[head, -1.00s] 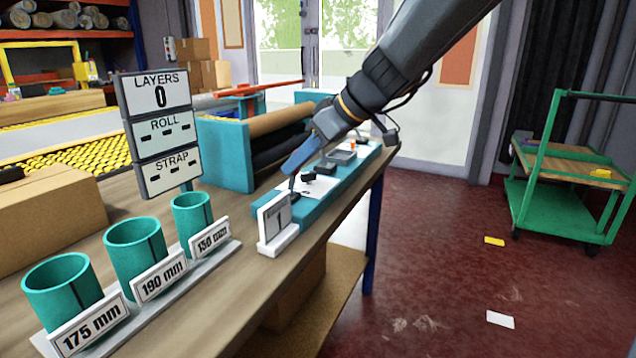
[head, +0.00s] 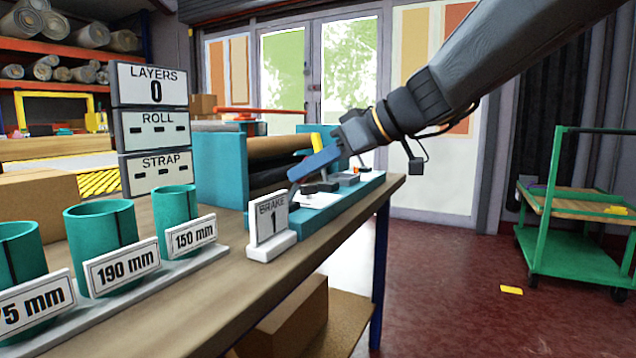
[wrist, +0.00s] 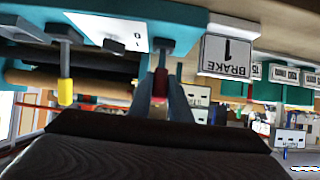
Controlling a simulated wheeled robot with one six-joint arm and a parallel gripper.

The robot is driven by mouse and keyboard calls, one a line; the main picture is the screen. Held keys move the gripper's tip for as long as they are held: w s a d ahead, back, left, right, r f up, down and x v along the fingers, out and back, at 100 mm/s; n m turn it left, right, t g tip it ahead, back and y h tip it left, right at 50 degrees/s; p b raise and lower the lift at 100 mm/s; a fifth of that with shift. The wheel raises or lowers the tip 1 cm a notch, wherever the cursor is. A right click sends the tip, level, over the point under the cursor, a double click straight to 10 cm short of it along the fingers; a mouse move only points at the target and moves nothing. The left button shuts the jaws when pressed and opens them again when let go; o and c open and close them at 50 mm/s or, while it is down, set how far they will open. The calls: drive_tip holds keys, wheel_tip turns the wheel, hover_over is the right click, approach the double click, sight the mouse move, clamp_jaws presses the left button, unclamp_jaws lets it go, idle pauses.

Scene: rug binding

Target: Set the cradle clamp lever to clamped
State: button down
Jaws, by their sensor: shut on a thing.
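My gripper (head: 296,176) is at the near end of the teal control base (head: 343,204), just behind the brake sign (head: 270,218). In the wrist view, which is upside down, its fingers (wrist: 160,88) are shut on a red-handled lever (wrist: 160,78). A second lever with a yellow handle (wrist: 65,92) stands apart from the fingers; its yellow handle also shows in the head view (head: 317,142). No label shows which of these is the cradle clamp lever. A white plate (wrist: 105,28) with small markings lies between the two levers.
The brake sign reads 1. Teal rings (head: 100,235) stand in a row at the left, marked by size. A display board (head: 150,130) reads LAYERS 0. Dark and brown rollers (head: 275,145) lie behind the base. A green cart (head: 590,225) stands on the right; the floor before it is mostly clear.

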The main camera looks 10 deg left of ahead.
drive_tip(key=shift+b, duration=0.3)
drive_tip(key=c, duration=1.6)
unclamp_jaws()
drive_tip(key=shift+d, duration=0.1)
drive_tip(key=shift+c, duration=0.2)
drive_tip(key=p+v, duration=0.1)
drive_tip(key=v, duration=0.6)
drive_tip(key=shift+d, duration=0.3)
drive_tip(key=shift+s+r, duration=0.1)
drive_tip(key=shift+s, duration=0.05)
